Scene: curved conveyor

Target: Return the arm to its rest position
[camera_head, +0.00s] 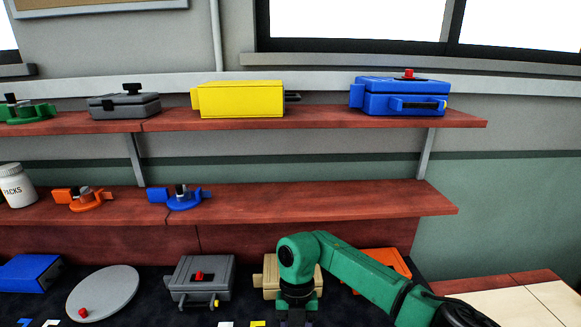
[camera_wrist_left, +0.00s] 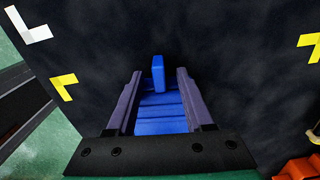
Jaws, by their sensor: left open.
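In the left wrist view my left gripper (camera_wrist_left: 160,98) is open, its two dark fingers pointing over a dark mat. A blue piece (camera_wrist_left: 159,112) with an upright tab shows between the fingers; I cannot tell whether they touch it. My left gripper does not show in the head view. There, a green arm of mine comes in from the right and bends down at the bottom centre. Its right gripper (camera_head: 297,316) is cut off by the bottom edge, so its fingertips are hidden. It is in front of a beige box (camera_head: 270,279).
A grey box (camera_head: 205,274), an orange box (camera_head: 388,263) and a grey round plate (camera_head: 112,284) stand on the dark surface. Two red-brown shelves (camera_head: 300,203) behind hold boxes and small parts. Yellow corner marks (camera_wrist_left: 66,83) lie on the mat.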

